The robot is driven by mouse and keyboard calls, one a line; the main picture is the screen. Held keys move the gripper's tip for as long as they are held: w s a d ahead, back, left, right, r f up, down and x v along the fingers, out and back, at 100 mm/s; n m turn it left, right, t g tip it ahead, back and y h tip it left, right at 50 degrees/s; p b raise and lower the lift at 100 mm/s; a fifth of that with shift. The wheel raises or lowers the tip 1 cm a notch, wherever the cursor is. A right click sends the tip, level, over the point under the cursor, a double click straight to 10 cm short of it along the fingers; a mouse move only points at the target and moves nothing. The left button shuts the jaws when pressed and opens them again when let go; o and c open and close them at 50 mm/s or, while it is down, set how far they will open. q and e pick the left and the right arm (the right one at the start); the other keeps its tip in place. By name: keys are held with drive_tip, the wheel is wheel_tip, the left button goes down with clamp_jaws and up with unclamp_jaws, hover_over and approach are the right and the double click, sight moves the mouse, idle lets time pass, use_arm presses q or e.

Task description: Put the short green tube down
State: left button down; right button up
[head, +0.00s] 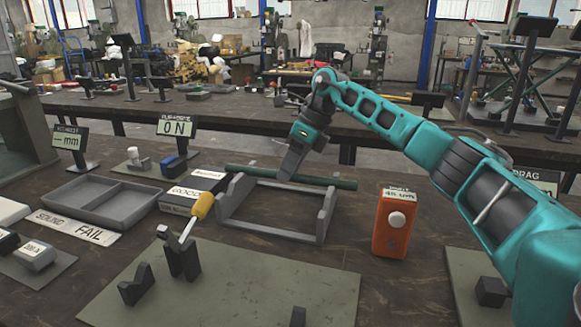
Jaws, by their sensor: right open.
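A dark green tube (330,182) lies across the back of a grey cradle frame (270,234), resting near its uprights. It is the only green tube I can make out. My right gripper (285,176) reaches in from the right, its fingers pointing down at the tube's middle. The fingers are open and overlap the tube in the picture. Whether they touch it is hard to tell. The gripper hides a short part of the tube. My left gripper is not in view.
An orange box with a white knob (392,232) stands right of the frame. A yellow-handled tool (202,207) rests in a dark stand (184,260) at front left. A grey divided tray (102,200) and a "SOUND FAIL" plate (75,226) lie left. Bare table shows between frame and orange box.

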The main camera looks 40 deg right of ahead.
drive_tip(key=p+v, duration=0.3)
drive_tip(key=v, duration=0.9)
drive_tip(key=shift+s, duration=0.1)
